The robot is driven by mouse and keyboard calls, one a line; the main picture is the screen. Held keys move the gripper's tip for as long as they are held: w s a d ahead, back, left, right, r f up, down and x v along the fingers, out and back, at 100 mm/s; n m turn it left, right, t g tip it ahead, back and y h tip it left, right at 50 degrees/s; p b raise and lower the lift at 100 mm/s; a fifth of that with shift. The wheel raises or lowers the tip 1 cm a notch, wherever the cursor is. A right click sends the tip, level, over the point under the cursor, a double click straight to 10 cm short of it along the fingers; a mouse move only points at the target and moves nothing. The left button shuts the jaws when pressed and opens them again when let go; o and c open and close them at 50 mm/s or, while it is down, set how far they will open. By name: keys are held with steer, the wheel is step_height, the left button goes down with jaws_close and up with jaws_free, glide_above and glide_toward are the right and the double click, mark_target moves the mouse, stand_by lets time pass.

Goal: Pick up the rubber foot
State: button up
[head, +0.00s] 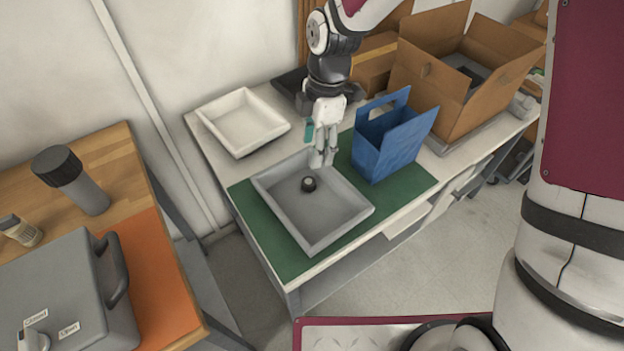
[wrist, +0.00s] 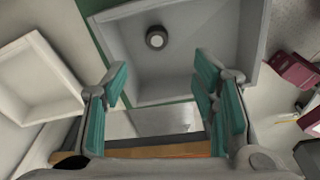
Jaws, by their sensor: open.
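The rubber foot (head: 309,184) is a small dark round piece with a lighter centre. In the wrist view the rubber foot (wrist: 156,38) shows ahead of the fingers, near the top, inside the grey tray (wrist: 246,50). My gripper (head: 322,162) is over the far side of the tray, above and apart from the rubber foot. In the wrist view my gripper's teal finger pads (wrist: 163,84) stand wide apart with nothing between them.
A blue holder (head: 392,145) stands close right of my gripper. A white tray (head: 243,122) is at the left, and an open cardboard box (head: 430,85) at the back right. The grey tray rests on a green mat (head: 262,226). Its raised walls surround the rubber foot.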

glide_above(309, 181)
steer(key=f, duration=0.6)
steer(key=shift+s+d+f, duration=0.15)
steer(key=shift+d+f, duration=0.05)
steer(key=shift+d, duration=0.2)
steer(key=shift+a+f, duration=0.2)
steer(key=shift+f, duration=1.15)
steer(key=shift+a+f, duration=0.2)
steer(key=shift+f, duration=1.15)
steer(key=c, duration=1)
